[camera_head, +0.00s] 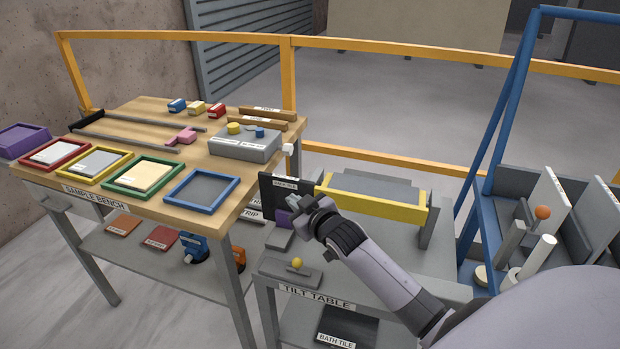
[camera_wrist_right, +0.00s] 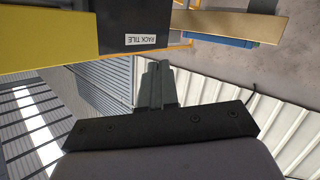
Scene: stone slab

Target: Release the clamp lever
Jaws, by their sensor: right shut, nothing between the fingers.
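A tilt table (camera_head: 318,293) stands at centre. A purple piece (camera_head: 283,218) shows just below the gripper. My left gripper is not in view.
A yellow bar (camera_head: 372,205) spans the tilt table behind my right arm. The sample bench (camera_head: 150,205) with coloured trays is at left. A yellow railing (camera_head: 180,37) runs behind.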

